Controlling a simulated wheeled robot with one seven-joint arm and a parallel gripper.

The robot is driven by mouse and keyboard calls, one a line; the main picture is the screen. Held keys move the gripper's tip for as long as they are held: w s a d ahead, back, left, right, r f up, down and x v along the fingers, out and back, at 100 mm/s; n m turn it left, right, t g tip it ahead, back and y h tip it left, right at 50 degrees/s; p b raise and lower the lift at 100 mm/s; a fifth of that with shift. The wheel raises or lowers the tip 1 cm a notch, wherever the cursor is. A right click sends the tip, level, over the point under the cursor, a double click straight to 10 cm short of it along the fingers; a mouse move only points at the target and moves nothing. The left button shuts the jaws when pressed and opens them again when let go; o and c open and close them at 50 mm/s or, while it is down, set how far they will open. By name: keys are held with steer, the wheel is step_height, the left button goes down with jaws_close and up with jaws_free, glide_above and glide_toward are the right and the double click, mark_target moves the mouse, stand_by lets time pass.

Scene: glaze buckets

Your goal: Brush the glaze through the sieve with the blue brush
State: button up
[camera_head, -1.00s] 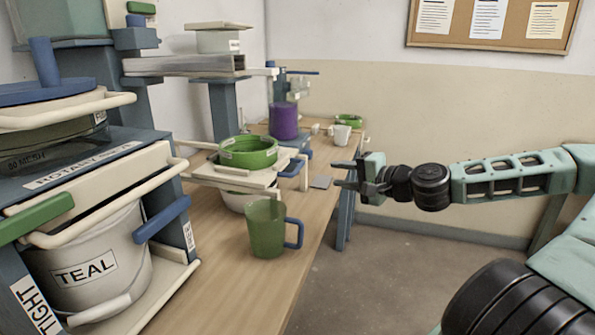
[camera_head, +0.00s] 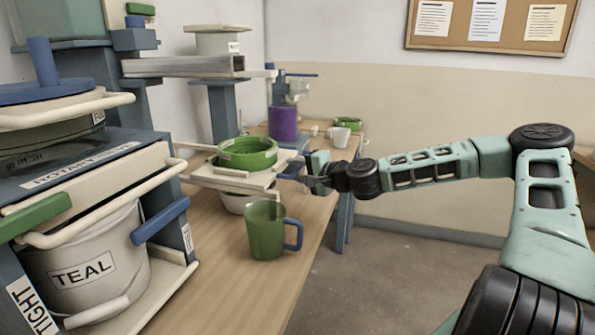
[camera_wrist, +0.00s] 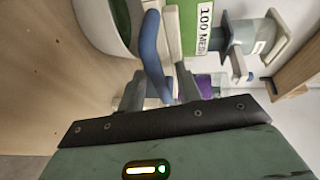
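A green ring-shaped sieve (camera_head: 247,153) sits on cream boards above a white bowl (camera_head: 238,201) on the bench. The wrist view shows its green wall with a "100 MESH" label (camera_wrist: 204,28). I cannot pick out a blue brush for certain.
A green mug (camera_head: 265,232) with a blue handle stands in front of the stand. A rotary sieve rig (camera_head: 85,165) with a blue disc (camera_head: 45,92) and a TEAL bucket (camera_head: 90,270) fills the left. A purple container (camera_head: 283,123) and white mug (camera_head: 340,137) stand farther back.

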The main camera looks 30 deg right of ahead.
jaws_close()
steer(key=shift+w+a, duration=0.45)
jaws_free()
steer(key=shift+s+d, duration=0.1)
steer(key=p+v, duration=0.1)
steer(key=v, duration=1.6)
steer(key=shift+s, duration=0.15)
steer(key=o, duration=0.5)
